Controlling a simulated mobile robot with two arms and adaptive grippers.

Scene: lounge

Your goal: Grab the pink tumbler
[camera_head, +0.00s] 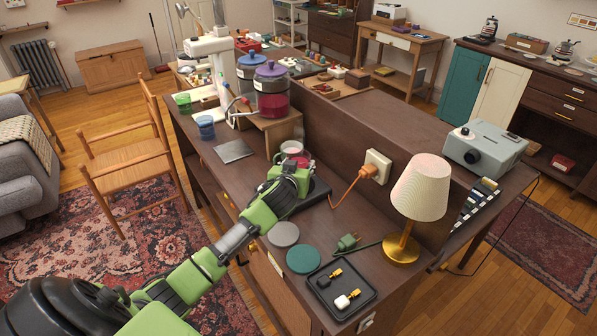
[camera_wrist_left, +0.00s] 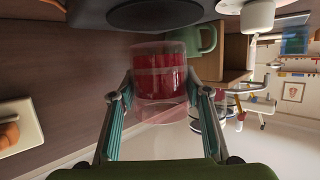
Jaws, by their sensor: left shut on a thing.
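The pink tumbler (camera_wrist_left: 160,78) is a see-through cup with a deep red-pink band, filling the space between my left gripper's fingers in the left wrist view. My left gripper (camera_wrist_left: 163,100) is shut on it, with one finger at each side. In the head view my left gripper (camera_head: 291,172) is over the dark wooden counter, beside a black warmer plate (camera_head: 319,191). Only a small pink part of the tumbler (camera_head: 304,159) shows there; my gripper hides most of it. My right gripper is not in view.
A wooden stand with a pink-filled jar (camera_head: 272,92) is behind my left gripper. A green mug (camera_wrist_left: 204,38) is close to the tumbler in the wrist view. A lamp (camera_head: 419,190), coasters (camera_head: 303,259) and a black tray (camera_head: 341,312) are to the right and front.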

